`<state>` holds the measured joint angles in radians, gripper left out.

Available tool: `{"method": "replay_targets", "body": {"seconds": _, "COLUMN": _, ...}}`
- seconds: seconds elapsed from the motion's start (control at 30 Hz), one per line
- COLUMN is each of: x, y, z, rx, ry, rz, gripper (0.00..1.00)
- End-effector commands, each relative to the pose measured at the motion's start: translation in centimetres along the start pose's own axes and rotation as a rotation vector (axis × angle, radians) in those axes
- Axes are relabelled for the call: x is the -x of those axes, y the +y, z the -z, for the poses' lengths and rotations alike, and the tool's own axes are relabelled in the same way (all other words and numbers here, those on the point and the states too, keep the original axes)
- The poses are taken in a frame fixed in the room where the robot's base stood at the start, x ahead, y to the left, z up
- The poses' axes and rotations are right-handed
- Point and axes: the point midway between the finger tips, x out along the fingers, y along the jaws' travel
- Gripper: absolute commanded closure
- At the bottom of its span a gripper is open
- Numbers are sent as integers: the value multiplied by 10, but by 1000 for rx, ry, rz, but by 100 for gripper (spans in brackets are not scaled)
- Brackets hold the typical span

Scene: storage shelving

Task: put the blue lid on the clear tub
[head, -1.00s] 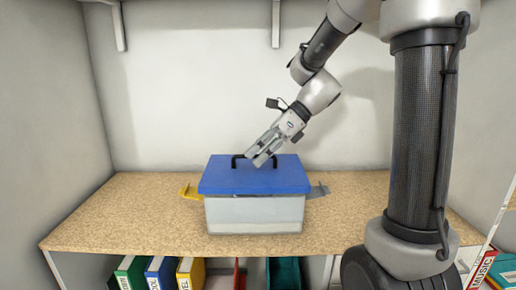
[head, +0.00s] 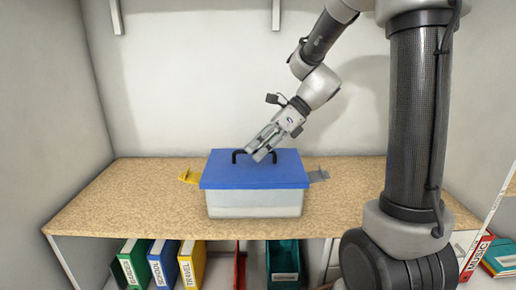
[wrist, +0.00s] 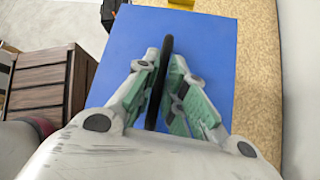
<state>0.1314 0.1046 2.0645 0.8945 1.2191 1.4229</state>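The blue lid (head: 254,172) lies level over the clear tub (head: 254,204), lined up with it. The tub's rim is hidden under the lid's front edge, so I cannot tell whether the lid is fully seated. My gripper (head: 262,152) comes down from the upper right and is shut on the lid's black handle (head: 240,154). In the wrist view the lid (wrist: 125,50) fills the middle, with the handle (wrist: 166,55) between my fingertips (wrist: 165,62).
The tub stands on a speckled tan shelf board (head: 120,200) with free room on both sides. Walls close in the left and back.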

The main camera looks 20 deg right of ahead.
Motion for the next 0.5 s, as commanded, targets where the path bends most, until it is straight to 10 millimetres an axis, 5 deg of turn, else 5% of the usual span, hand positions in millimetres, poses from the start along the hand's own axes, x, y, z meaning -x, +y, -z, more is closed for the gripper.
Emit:
{"method": "replay_targets", "body": {"seconds": 0.1, "x": 0, "y": 0, "z": 0, "rx": 0, "ry": 0, "rz": 0, "gripper": 65}}
{"method": "replay_targets", "body": {"seconds": 0.5, "x": 8, "y": 0, "z": 0, "rx": 1, "ry": 0, "rz": 1, "gripper": 65}}
